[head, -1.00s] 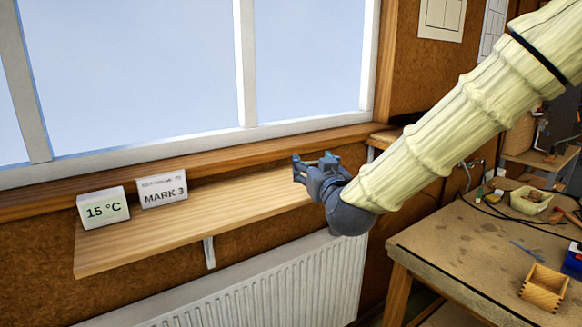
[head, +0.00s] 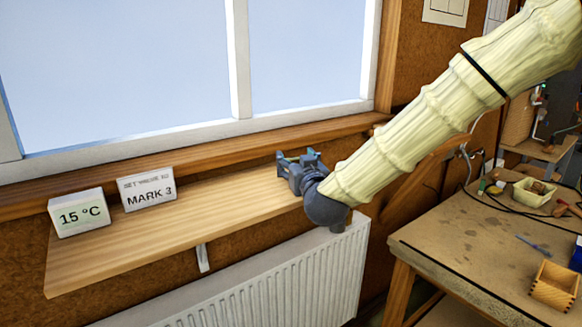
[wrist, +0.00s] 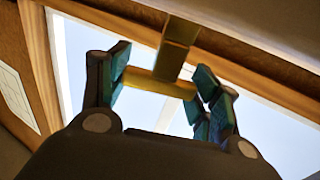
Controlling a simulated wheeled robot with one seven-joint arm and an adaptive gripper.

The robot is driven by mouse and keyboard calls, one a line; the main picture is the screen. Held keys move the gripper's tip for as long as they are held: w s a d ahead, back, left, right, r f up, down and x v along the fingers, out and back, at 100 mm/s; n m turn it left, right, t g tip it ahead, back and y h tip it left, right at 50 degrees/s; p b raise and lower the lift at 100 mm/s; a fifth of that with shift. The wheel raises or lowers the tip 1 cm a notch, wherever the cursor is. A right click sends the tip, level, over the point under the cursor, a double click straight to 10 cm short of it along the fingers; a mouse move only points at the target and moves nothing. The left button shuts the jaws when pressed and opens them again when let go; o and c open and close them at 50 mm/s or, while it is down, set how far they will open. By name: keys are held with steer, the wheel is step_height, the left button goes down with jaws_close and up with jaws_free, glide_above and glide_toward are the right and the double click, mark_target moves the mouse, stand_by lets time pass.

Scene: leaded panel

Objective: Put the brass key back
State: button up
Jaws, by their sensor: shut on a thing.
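My gripper (head: 296,158) is at the right end of the wooden shelf below the window in the head view. In the wrist view my gripper (wrist: 160,84) is shut on the brass key (wrist: 178,48). The key looks like a yellow-brown T: its crossbar lies between the fingers and its flat shank points away, toward the top of the picture. In the head view the key is too small and covered by the fingers to make out clearly. The place where the key belongs cannot be told from these views.
On the shelf (head: 195,218) stand a "15 °C" block (head: 80,212) and a "MARK 3" card (head: 149,190). A white radiator (head: 270,275) is below. At right, a workbench (head: 470,245) carries a wooden box (head: 553,287) and a tray (head: 534,192). The middle of the shelf is clear.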

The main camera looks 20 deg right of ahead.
steer(key=shift+s+d+r, duration=0.15)
steer(key=shift+s+r, duration=0.05)
steer(key=shift+s, duration=0.35)
steer(key=shift+w+a+f, duration=0.15)
steer(key=shift+a, duration=0.15)
steer(key=shift+w+f, duration=0.15)
steer(key=shift+f, duration=0.05)
steer(key=o, duration=1)
steer(key=shift+d, duration=0.1)
steer(key=shift+o, duration=0.6)
steer(key=shift+s+d+r, duration=0.1)
steer(key=shift+s+r, duration=0.05)
steer(key=shift+s, duration=0.1)
steer(key=shift+w, duration=0.15)
steer(key=s+b, duration=0.4)
steer(key=s, duration=0.8)
steer(key=shift+a, duration=0.3)
